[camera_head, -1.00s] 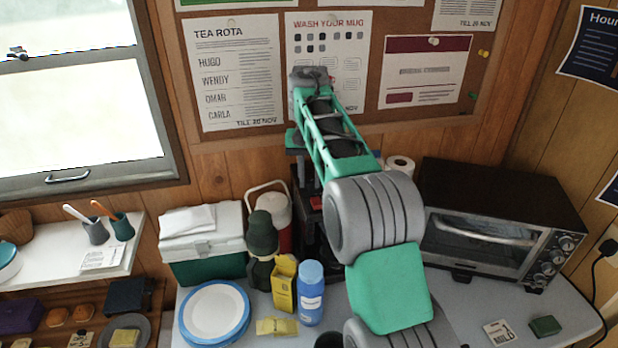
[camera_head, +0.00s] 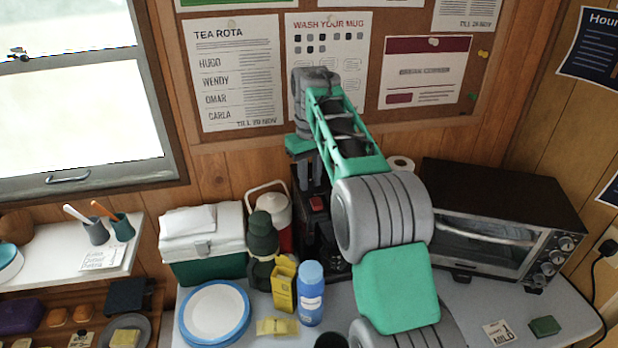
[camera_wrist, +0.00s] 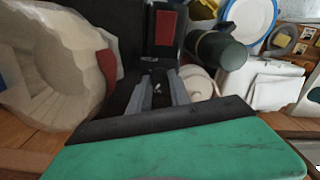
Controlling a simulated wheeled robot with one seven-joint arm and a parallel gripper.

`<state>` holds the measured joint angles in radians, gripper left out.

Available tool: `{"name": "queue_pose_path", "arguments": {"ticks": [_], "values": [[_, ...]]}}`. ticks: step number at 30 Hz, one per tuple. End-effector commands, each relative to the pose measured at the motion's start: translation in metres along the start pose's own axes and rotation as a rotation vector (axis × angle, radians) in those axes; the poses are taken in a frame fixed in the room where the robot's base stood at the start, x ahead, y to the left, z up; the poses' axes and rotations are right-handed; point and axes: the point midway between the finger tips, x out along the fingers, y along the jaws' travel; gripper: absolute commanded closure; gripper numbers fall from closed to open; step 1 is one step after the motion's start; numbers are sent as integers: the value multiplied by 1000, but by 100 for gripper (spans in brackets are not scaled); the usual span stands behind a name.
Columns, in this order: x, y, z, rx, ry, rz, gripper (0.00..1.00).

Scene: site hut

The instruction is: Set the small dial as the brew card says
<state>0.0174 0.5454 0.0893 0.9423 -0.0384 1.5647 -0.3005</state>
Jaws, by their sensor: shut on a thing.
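The black brewing machine (camera_head: 338,264) stands against the back wall, partly behind my arm. A red part shows on it, also in the wrist view (camera_wrist: 165,28). My gripper (camera_wrist: 158,88) points at the machine's dark face, its fingers close together on the small dial. The dial is mostly hidden between the fingers, with only a small pale mark showing, so its setting cannot be read. In the head view the fingertips are hard to make out. A small white card (camera_head: 499,333) reading "MILD" lies on the counter at the right.
A toaster oven (camera_head: 500,215) stands right of my arm. A dark green flask (camera_head: 262,235), a yellow carton (camera_head: 283,285), a blue jar (camera_head: 310,290) and a blue-rimmed plate (camera_head: 214,313) stand left of it. A green-and-white cool box (camera_head: 203,250) is behind the plate.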

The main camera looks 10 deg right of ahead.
Motion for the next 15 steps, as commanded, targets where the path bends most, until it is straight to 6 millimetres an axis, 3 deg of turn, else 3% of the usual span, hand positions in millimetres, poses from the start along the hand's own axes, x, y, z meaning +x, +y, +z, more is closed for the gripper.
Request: {"name": "queue_pose_path", "arguments": {"ticks": [15], "values": [[0, 1, 0, -387, -1, 0, 100]]}}
